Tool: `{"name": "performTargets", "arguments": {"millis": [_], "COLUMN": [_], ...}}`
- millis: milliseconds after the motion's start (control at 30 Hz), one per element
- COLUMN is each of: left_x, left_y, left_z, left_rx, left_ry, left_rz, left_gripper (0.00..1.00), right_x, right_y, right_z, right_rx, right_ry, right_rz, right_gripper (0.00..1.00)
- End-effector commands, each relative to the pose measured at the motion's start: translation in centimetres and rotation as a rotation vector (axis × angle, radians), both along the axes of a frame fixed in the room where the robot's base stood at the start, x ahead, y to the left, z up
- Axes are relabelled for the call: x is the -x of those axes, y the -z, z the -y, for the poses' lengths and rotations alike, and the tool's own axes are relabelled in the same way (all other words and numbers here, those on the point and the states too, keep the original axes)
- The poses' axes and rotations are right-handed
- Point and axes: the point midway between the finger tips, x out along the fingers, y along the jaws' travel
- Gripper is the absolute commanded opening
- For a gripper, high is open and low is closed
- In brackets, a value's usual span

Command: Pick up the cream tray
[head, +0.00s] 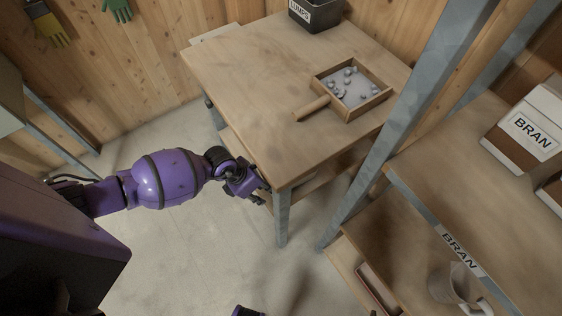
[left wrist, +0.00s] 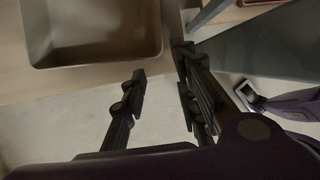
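A shallow cream-beige tray (left wrist: 95,35) with rounded corners shows at the top left of the left wrist view, on a wooden surface (left wrist: 60,88). I cannot make it out in the head view, where the tabletop hides most of the space below. My left gripper (head: 258,188) is at the table's front corner, below the top. In the left wrist view its fingers (left wrist: 160,66) are apart and empty, just short of the tray's near right corner. A purple arm with a dark end (left wrist: 250,96), apparently my right one, shows at the right; its finger state is unclear.
The table (head: 250,75) bears a wooden sieve box (head: 322,82) with grey lumps and a black LUMPS bin (head: 316,14). A metal post (head: 410,110) stands right of the table. Right shelving holds a BRAN box (head: 528,132) and a jug (head: 450,285).

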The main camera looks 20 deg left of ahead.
Motion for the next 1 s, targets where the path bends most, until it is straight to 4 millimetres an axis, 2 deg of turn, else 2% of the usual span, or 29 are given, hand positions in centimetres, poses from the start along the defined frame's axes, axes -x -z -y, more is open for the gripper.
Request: {"name": "performTargets", "arguments": {"millis": [100, 200, 700, 1000], "left_x": [-0.8, -1.1, -2.5, -2.7], "left_y": [-0.4, 0.0, 6.0, 6.4], "left_z": [1.7, 2.5, 4.4, 4.6], "left_rx": [-0.034, -0.045, -0.043, -0.043], "left_ry": [0.088, 0.117, 0.118, 0.118], "left_rz": [0.047, 0.062, 0.061, 0.064], "left_gripper": [0.28, 0.28, 0.28, 0.28], "right_x": [-0.3, -0.2, 0.2, 0.2], "right_y": [0.0, 0.2, 1.8, 1.8], "right_z": [-2.1, -2.8, -3.1, -3.1], "right_rx": [-0.047, -0.063, -0.065, -0.066], "right_ry": [0.017, 0.020, 0.018, 0.017], "right_rz": [0.000, -0.005, -0.019, -0.020], "right_gripper": [0.40, 0.40, 0.40, 0.40]}}
